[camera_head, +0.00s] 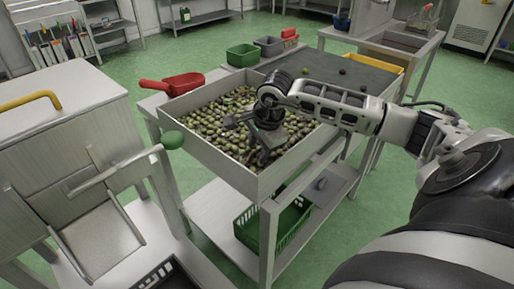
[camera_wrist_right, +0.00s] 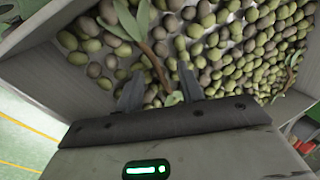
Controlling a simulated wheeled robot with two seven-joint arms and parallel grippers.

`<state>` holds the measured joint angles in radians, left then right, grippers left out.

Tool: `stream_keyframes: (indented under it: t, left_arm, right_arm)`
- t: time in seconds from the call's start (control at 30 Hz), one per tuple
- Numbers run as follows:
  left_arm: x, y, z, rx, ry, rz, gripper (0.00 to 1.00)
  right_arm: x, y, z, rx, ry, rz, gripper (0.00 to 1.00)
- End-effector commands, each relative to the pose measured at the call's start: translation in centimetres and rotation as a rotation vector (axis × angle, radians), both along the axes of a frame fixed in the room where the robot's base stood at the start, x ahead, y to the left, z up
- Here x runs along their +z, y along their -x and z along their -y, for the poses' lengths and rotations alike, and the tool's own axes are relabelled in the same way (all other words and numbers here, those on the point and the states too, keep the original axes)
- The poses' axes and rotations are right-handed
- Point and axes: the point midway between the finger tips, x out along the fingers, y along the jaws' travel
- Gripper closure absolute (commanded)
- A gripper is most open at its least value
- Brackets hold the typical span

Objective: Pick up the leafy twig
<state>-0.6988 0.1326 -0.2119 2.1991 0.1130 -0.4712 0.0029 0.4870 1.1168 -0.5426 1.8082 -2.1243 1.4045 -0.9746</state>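The leafy twig (camera_wrist_right: 154,58) lies on the olives in the right wrist view, with a brown stem and narrow green leaves at its upper end. The olives (camera_head: 215,121) fill a pale, shallow tray (camera_head: 221,163). My right gripper (camera_head: 258,155) reaches down over the tray in the head view. In the right wrist view its two fingers (camera_wrist_right: 159,86) stand apart, and the stem runs into the gap between them. I cannot tell whether the fingers touch the stem. In the head view the gripper largely hides the twig. My left gripper is out of view.
The tray walls stand close around my right gripper. A red scoop (camera_head: 181,84) lies beyond the tray's left corner. Green (camera_head: 243,55) and grey (camera_head: 269,46) bins stand behind. A green basket (camera_head: 275,228) sits on the shelf below. A sorting surface (camera_head: 325,68) lies behind.

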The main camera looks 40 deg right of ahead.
Motion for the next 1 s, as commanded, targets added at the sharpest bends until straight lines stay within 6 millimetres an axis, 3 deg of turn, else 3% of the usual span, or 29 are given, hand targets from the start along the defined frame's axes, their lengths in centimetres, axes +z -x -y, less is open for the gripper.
stream_keyframes:
  t: [0.27,0.4,1.0]
  left_arm:
    - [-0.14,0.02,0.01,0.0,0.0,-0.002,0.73]
    - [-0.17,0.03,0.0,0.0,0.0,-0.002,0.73]
    - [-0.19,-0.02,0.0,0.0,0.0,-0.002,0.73]
  right_arm:
    - [-0.48,-0.08,0.04,0.0,0.002,-0.001,0.62]
    - [-0.49,-0.07,0.05,0.0,0.002,-0.001,1.0]
    - [-0.66,0.1,-0.12,0.001,-0.003,-0.009,1.0]
